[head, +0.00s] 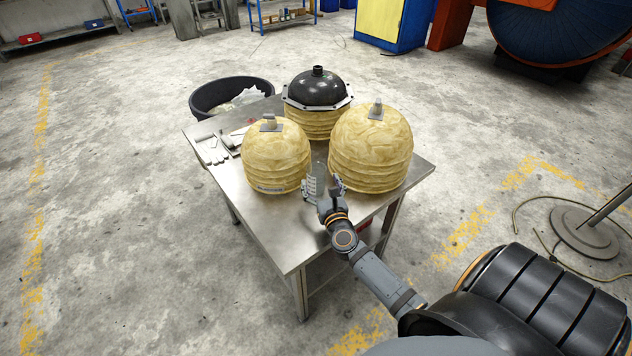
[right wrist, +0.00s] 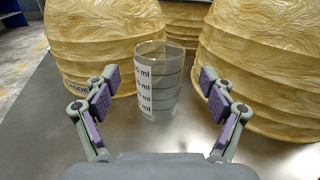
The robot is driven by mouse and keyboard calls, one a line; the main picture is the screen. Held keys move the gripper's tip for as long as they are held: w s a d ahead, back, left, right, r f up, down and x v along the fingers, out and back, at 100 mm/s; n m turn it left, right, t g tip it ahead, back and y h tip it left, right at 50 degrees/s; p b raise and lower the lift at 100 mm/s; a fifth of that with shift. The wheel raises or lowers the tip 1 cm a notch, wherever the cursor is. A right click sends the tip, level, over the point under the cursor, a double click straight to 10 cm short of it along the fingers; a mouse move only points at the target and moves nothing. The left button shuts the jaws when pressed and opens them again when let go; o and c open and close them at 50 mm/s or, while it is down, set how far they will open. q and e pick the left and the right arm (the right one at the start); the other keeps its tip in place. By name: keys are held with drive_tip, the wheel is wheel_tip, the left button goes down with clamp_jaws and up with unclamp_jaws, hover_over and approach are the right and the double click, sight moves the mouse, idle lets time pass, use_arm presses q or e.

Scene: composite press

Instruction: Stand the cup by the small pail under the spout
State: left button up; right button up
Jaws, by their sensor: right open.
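The cup is a clear measuring cup (right wrist: 159,84) with black ml marks. It stands upright on the metal table (head: 268,220) in the right wrist view. In the head view the cup (head: 319,170) shows faintly between the two front yellow domes. My right gripper (head: 323,185) is open at the near side of the cup. In the right wrist view its fingers (right wrist: 158,92) are spread to the left and right of the cup, with gaps on both sides. I make out no small pail and no clear spout. My left gripper is out of view.
A left dome (head: 276,158) and a larger right dome (head: 370,150) stand close around the cup. Behind them is a dome with a black cap (head: 318,88). A black bin (head: 205,97) stands on the floor behind. The table's front is clear.

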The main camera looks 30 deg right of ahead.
sight(314, 169)
drive_tip(key=shift+w+d+f+b, duration=0.15)
drive_tip(key=shift+w, duration=0.4)
drive_tip(key=shift+w+d+f+b, duration=0.15)
drive_tip(key=shift+w, duration=0.4)
drive_tip(key=x, duration=0.2)
drive_tip(key=shift+w+d+f, duration=0.1)
drive_tip(key=shift+w+f, duration=0.1)
drive_tip(key=shift+w, duration=0.25)
drive_tip(key=shift+r, duration=0.1)
drive_tip(key=shift+c, duration=1.1)
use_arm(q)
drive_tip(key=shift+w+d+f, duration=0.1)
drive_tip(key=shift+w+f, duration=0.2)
use_arm(e)
drive_tip(key=c, duration=1.1)
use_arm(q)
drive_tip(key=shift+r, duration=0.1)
use_arm(e)
drive_tip(key=shift+r, duration=0.1)
